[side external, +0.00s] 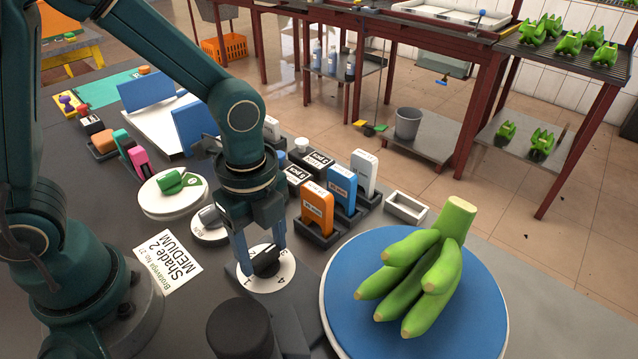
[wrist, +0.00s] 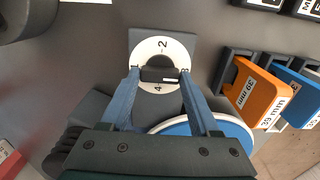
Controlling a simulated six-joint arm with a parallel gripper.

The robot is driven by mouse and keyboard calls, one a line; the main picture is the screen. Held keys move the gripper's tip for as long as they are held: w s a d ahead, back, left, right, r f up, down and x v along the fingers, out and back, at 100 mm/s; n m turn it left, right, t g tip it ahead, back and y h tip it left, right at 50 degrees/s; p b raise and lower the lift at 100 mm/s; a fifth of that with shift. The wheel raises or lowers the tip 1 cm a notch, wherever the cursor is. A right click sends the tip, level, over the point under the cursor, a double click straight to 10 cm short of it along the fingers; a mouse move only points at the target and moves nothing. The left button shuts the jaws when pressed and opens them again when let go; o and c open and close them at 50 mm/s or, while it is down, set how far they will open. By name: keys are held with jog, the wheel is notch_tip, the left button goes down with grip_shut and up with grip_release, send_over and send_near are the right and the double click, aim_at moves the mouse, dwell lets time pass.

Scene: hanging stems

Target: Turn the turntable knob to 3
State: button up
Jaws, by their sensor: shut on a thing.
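The turntable knob (side external: 266,262) is a black bar on a white dial (side external: 251,285) numbered 1 to 4. In the wrist view the knob (wrist: 158,75) lies across the dial (wrist: 148,46), along the line between 1 and 3. Which end is its pointer I cannot tell for sure. My gripper (side external: 262,257) reaches down over the dial, its blue fingers shut on the knob's two ends; the wrist view also shows my gripper (wrist: 160,77). The blue turntable (side external: 485,310) stands beside the dial, bearing a green banana bunch (side external: 425,270).
A black cylinder (side external: 240,328) stands in front of the dial. Orange (side external: 317,208), blue (side external: 342,187) and white (side external: 364,172) blocks stand in dark holders behind it. A printed card (side external: 168,262) lies at left, near a white disc (side external: 160,205) with a green knob.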

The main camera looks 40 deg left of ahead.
aim_at(264, 254)
jog(key=o, duration=1.4)
jog(key=shift+c, duration=0.2)
jog(key=shift+r, duration=2.6)
